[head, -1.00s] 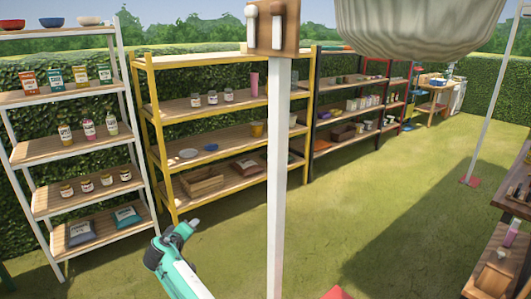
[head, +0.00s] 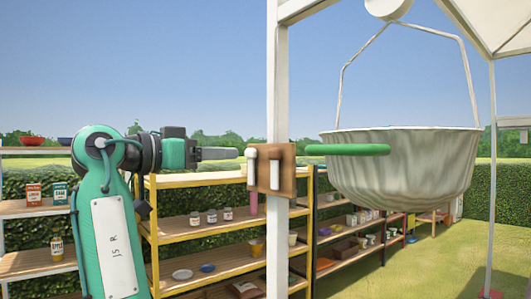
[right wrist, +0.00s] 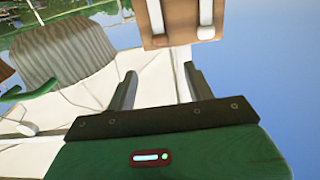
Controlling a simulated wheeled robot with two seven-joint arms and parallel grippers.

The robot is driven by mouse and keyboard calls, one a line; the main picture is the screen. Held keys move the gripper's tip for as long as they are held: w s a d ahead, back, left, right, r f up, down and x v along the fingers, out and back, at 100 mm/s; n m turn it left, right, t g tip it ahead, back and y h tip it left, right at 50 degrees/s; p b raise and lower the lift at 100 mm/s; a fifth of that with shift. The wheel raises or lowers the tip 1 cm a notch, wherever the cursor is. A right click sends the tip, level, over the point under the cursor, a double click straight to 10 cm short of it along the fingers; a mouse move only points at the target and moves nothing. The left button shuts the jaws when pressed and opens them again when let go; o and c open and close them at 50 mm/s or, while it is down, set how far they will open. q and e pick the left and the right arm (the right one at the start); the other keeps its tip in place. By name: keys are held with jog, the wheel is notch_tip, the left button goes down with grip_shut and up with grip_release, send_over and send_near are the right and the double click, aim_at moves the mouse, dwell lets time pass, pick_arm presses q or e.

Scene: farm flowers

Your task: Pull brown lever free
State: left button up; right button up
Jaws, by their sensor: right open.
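A brown wooden block (head: 287,171) is fixed to the white post (head: 278,90). Two upright pale levers are on its face, a left one (head: 251,166) and a right one (head: 275,168); I cannot make out a separate brown lever. My right gripper (head: 232,153) points at the block from the left, its tips just short of the block's edge. In the right wrist view the block (right wrist: 180,25) lies ahead of the open, empty fingers (right wrist: 160,85), and the two levers show on it. My left gripper is not in view.
A large pale fluted tub (head: 410,175) hangs right of the post, with a green bar (head: 347,149) between it and the block. A yellow shelf (head: 170,181) and other shelves of goods stand behind on grass. Open sky surrounds the arm above.

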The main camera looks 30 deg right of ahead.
aim_at(270, 153)
jog(key=d+p, duration=0.1)
jog(key=d, duration=0.2)
jog(key=d+p, duration=0.1)
jog(key=d, duration=0.3)
jog(key=w+d+p, duration=0.1)
jog(key=d, duration=0.3)
jog(key=shift+d, duration=0.15)
jog(key=shift+d+p, duration=0.35)
jog(key=shift+d, duration=0.25)
grip_shut()
